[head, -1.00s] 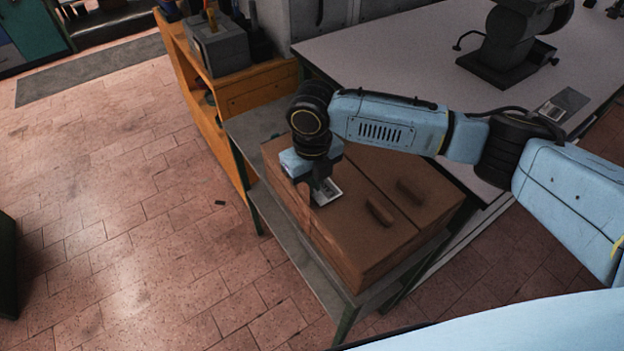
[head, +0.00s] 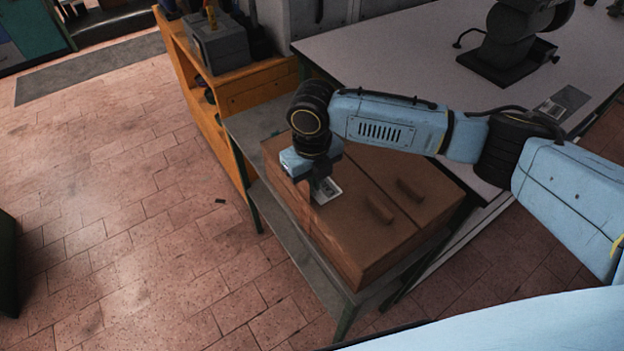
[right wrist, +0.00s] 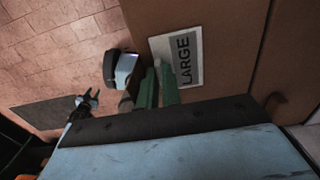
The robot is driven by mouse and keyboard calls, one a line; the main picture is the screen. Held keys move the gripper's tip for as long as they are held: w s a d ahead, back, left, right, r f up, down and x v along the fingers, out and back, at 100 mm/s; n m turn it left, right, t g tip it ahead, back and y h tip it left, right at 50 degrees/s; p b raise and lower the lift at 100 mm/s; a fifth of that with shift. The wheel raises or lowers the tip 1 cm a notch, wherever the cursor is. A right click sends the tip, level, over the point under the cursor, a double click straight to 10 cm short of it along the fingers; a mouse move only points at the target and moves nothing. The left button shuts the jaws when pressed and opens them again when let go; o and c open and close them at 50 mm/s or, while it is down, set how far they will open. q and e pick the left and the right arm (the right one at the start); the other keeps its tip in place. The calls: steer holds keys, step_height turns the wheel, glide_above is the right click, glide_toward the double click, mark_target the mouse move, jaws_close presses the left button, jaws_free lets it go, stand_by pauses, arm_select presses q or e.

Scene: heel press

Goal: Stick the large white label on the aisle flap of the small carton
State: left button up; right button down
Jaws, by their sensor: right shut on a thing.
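The carton (head: 370,240) is brown and stands closed, with a seam between two top flaps and a raised brown strip on each. The white label (head: 328,191) is over the flap on the left of the seam. In the right wrist view the label (right wrist: 190,52) reads LARGE and looks about parallel to the flap (right wrist: 225,20). I cannot tell whether all of it touches. My right gripper (head: 321,192) points down at the flap, shut on the label; its green fingers (right wrist: 158,88) are at the label's edge. My left gripper is not in view.
The carton stands on a grey stand (head: 258,122) beside a pale worktable (head: 400,50). A grey sheet (head: 572,97) with a printed patch lies on the worktable. An orange shelf unit (head: 258,88) holds a grey box (head: 220,46). The tiled floor at left is open.

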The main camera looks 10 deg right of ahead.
steer(key=shift+s+f+p, duration=0.1)
steer(key=shift+f+p, duration=0.15)
steer(key=shift+p, duration=0.05)
stand_by(0.9)
steer(key=c, duration=1)
jaws_free()
steer(key=shift+r, duration=0.1)
steer(key=shift+c, duration=0.2)
step_height(320, 180, up, 7)
steer(key=p, duration=0.7)
steer(key=shift+r, duration=0.1)
